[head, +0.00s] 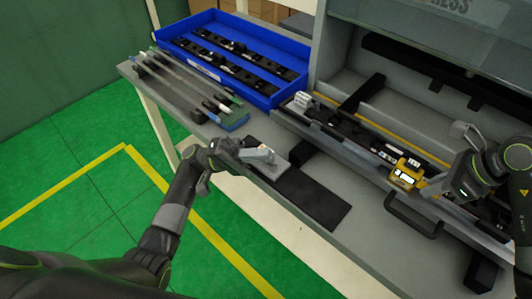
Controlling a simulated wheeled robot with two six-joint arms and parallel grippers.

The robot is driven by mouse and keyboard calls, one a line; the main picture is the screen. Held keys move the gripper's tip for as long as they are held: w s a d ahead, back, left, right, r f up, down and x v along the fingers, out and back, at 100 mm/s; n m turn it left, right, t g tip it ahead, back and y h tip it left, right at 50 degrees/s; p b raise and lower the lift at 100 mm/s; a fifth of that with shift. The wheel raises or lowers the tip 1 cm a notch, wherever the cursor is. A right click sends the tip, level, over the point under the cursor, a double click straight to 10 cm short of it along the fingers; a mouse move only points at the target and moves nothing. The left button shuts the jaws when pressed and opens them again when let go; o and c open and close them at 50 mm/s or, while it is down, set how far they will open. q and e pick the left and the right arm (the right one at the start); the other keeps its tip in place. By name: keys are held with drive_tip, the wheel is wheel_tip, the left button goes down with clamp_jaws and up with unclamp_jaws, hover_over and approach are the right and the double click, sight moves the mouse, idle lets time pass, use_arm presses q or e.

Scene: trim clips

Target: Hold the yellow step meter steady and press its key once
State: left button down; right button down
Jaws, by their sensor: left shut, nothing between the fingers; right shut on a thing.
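The yellow step meter (405,174) is at the right, over the long dark trim part in the press bed. Its pale display faces up toward me. My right gripper (428,186) comes in from the right and is shut on the step meter's right side. My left gripper (268,154) is shut and empty, over the grey bench near the black mat, well to the left of the meter. The meter's key is too small to make out, and the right gripper hides part of the meter.
A blue tray (168,42) with dark parts stands at the back left of the bench. Several thin rods lie beside it. A black mat (312,198) lies at the front edge. A dark handle (413,222) sticks out from the press front.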

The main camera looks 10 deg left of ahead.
drive_tip(key=shift+f, duration=0.1)
drive_tip(key=c, duration=1.3)
unclamp_jaws()
drive_tip(key=shift+c, duration=0.2)
drive_tip(key=v, duration=1.2)
drive_tip(key=shift+w, duration=0.1)
